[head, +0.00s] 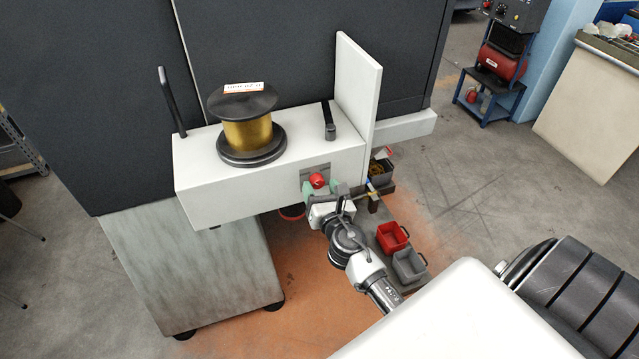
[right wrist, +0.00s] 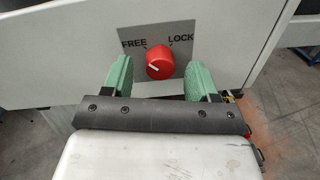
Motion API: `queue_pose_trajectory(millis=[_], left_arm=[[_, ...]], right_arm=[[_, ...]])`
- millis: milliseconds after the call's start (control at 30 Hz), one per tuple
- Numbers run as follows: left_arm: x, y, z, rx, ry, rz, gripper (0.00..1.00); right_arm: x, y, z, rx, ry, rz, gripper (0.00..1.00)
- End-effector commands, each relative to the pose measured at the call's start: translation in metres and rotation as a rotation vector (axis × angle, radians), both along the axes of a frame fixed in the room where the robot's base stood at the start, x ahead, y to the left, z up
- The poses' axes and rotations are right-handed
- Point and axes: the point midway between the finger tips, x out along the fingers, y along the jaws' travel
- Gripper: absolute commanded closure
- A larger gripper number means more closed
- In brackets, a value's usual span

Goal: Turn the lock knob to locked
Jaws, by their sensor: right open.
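The red lock knob (right wrist: 159,65) sits on a grey plate (right wrist: 183,37) marked FREE at left and LOCK at right. Its white pointer line points to the upper left, toward FREE. The knob also shows in the head view as a small red disc (head: 317,181) on the front of the white housing (head: 230,200). My right gripper (right wrist: 160,76) is open, with one green finger on each side of the knob. Gaps show between the fingers and the knob in the right wrist view. My left gripper is not in view.
A spool of gold wire (head: 248,133) stands on top of the housing, with a black handle (head: 172,100) at its left. A white upright panel (head: 356,95) rises at the right. Red (head: 392,236) and grey (head: 409,264) bins stand below, right of my arm.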

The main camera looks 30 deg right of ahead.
Motion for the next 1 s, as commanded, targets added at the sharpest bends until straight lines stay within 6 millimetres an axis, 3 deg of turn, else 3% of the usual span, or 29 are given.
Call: queue_pose_trajectory(millis=[133, 433, 733, 1000], left_arm=[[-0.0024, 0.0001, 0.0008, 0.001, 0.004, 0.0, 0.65], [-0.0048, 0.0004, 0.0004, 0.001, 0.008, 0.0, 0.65], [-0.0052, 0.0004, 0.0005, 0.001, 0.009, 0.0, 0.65], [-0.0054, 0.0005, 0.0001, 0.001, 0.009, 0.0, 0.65]], right_arm=[[0.0099, -0.0029, 0.0003, 0.001, 0.0, 0.0, 0.41], [0.0111, -0.0034, -0.0002, 0.001, 0.001, 0.0, 0.43], [0.0109, -0.0033, -0.0002, 0.001, 0.001, 0.0, 0.89], [0.0108, -0.0034, -0.0003, 0.025, -0.005, -0.001, 0.9]])
